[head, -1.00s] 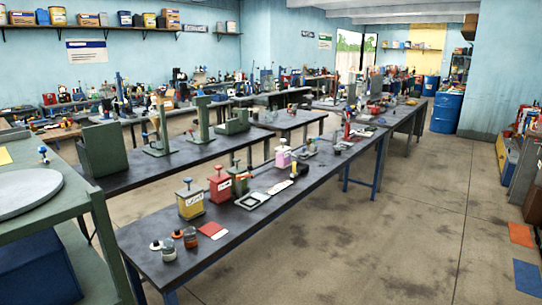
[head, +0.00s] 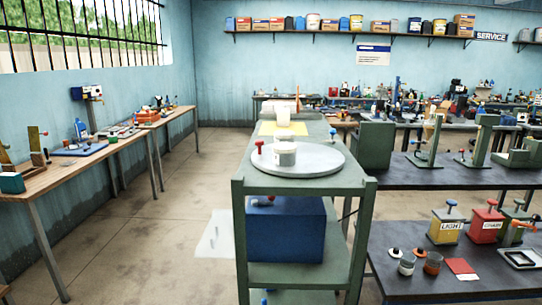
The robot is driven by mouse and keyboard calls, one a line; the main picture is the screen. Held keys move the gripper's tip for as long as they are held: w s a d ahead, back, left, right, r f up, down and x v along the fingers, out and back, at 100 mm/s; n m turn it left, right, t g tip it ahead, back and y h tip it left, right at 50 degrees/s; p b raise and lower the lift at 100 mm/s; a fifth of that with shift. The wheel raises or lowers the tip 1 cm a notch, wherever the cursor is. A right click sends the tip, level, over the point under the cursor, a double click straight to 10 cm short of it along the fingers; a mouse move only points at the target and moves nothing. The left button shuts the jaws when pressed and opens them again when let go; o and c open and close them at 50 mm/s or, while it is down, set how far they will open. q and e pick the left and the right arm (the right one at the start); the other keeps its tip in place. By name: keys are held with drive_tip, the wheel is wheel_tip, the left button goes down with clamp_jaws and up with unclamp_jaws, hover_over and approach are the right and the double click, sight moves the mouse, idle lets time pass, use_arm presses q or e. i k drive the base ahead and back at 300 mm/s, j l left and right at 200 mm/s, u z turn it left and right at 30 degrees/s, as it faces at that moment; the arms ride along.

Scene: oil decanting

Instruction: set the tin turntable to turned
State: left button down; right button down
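The tin turntable looks to be the round grey disc (head: 318,161) lying flat on the top of a green metal rack (head: 345,183) in the middle of the head view. A pale tin or jar (head: 284,155) stands on or just behind its left part; I cannot tell which from here. No turn mark on the disc is readable. Neither of my grippers is in view.
A yellow sheet (head: 268,129) lies behind the disc. A blue box (head: 285,232) sits on the rack's lower shelf. A dark bench (head: 400,285) with a yellow LIGHT can (head: 445,226) and a red can (head: 485,224) stands right. A wooden bench (head: 30,205) lines the left wall. Floor between is mostly open.

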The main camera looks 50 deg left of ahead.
sight(313, 160)
drive_tip(key=u, duration=1.35)
